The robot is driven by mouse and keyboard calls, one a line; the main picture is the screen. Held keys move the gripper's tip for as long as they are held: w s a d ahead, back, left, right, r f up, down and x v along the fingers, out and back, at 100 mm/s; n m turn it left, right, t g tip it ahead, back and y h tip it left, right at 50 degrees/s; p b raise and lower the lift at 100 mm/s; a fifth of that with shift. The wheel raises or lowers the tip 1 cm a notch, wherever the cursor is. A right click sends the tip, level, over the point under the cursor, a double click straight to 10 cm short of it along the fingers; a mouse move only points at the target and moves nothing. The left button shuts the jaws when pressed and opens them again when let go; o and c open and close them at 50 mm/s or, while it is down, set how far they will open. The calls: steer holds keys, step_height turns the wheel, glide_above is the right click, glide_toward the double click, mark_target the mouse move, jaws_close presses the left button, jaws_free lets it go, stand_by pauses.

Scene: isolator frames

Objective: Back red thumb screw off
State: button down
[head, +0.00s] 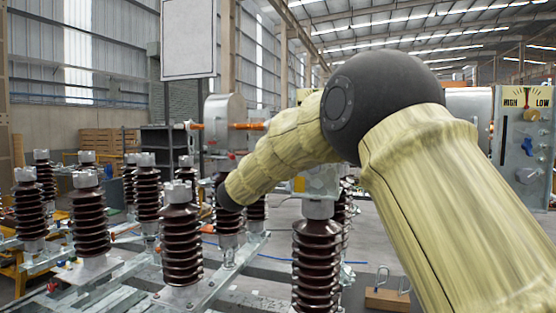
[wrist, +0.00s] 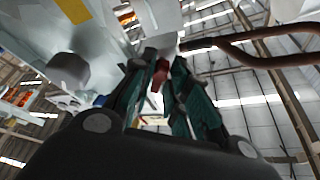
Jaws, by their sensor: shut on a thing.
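In the wrist view, the red thumb screw (wrist: 160,76) sits between the two dark green fingers of my gripper (wrist: 163,67). The fingers are shut on it, one on each side. Its upper end is close under a pale grey housing (wrist: 110,40); where it meets the housing is hard to make out. In the head view, my yellow-sleeved arm reaches to the left and away among the insulators. My gripper and the screw are hidden there behind the arm's end.
A reddish-brown curved bar (wrist: 265,60) runs close to the right of the fingers in the wrist view. In the head view, several brown ribbed insulators (head: 181,245) stand on metal frames around the arm. A panel marked HIGH and LOW (head: 522,140) stands at the right.

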steer(key=shift+f+n+t+y, duration=0.1)
steer(key=shift+n+t+y, duration=0.3)
steer(key=shift+n, duration=0.6)
steer(key=shift+d, duration=0.1)
steer(key=c, duration=1.7)
jaws_free()
steer(key=shift+o, duration=0.2)
steer(key=v, duration=0.7)
steer(key=shift+s, duration=0.2)
steer(key=shift+f, duration=0.1)
